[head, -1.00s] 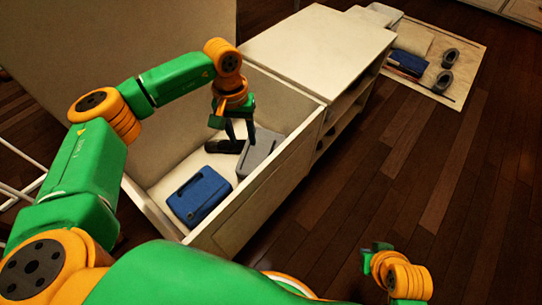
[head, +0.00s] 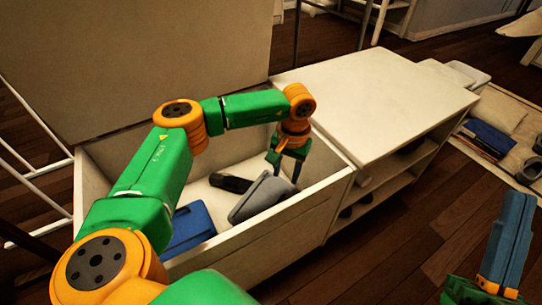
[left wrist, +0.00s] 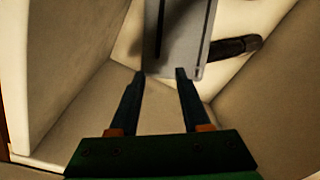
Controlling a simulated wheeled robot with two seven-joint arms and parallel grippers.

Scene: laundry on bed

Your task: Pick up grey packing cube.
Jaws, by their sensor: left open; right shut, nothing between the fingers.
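The grey packing cube (head: 262,195) lies in the open white drawer box, against the near wall. In the left wrist view the cube (left wrist: 182,35) extends up from the fingertips, with a dark line along it. My left gripper (head: 285,171) is open and points down into the box, just beyond and right of the cube. In the left wrist view its fingertips (left wrist: 160,72) are at the cube's near end, the right one overlapping it. Contact cannot be told. My right gripper (head: 517,197) is shut and empty, at the lower right outside the box.
A blue case (head: 188,230) lies left of the cube, partly hidden by my arm. A dark cylindrical item (head: 231,183) lies behind the cube. The box walls (head: 255,232) enclose them. A white cabinet (head: 375,95) adjoins on the right, with a mat (head: 475,140) beyond.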

